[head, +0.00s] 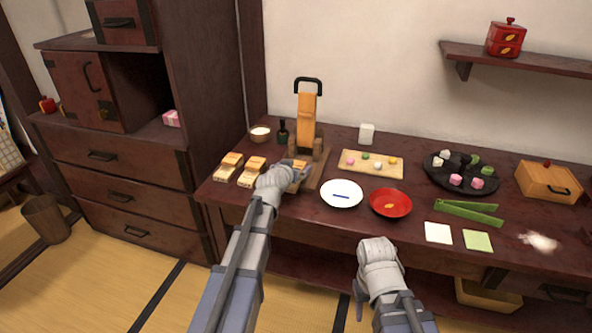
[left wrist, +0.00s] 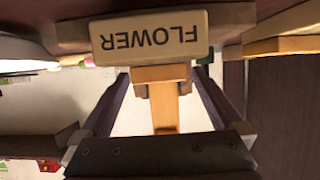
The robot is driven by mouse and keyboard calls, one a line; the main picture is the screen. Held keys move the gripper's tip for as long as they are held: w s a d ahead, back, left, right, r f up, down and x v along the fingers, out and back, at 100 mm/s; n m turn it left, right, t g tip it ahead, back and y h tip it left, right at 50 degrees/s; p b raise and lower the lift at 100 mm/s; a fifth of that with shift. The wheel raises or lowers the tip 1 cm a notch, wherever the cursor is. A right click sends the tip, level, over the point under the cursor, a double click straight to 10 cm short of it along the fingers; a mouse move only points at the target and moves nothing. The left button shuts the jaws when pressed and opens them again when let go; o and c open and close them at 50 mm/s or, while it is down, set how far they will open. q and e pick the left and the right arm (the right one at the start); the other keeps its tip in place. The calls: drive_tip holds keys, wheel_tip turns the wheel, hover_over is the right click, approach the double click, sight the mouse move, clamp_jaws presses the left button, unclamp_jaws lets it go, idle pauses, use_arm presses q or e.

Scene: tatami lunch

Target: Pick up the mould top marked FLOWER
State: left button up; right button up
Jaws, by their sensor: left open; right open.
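The mould top marked FLOWER (left wrist: 150,38) shows upside down in the left wrist view, its pale label facing the camera. In the head view a wooden piece (head: 300,184) shows partly behind my left gripper (head: 296,166); its label cannot be read there. My left gripper is open; in the wrist view its fingers (left wrist: 162,75) point toward the mould top, one on each side of the view's middle. Whether they touch it cannot be told. My right gripper (head: 360,298) is low in front of the table, away from the moulds, and open.
Two similar wooden moulds (head: 229,166) (head: 252,172) lie to the left. A wooden press (head: 307,108) with a black handle stands behind. A white plate (head: 341,194) and a red dish (head: 390,203) are to the right. A dark cabinet (head: 130,180) stands at the left.

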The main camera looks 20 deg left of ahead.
use_arm(q)
drive_tip(key=c, duration=1.3)
drive_tip(key=shift+r, duration=0.1)
drive_tip(key=shift+c, duration=0.2)
wheel_tip(320, 180, up, 10)
drive_tip(key=p, duration=1)
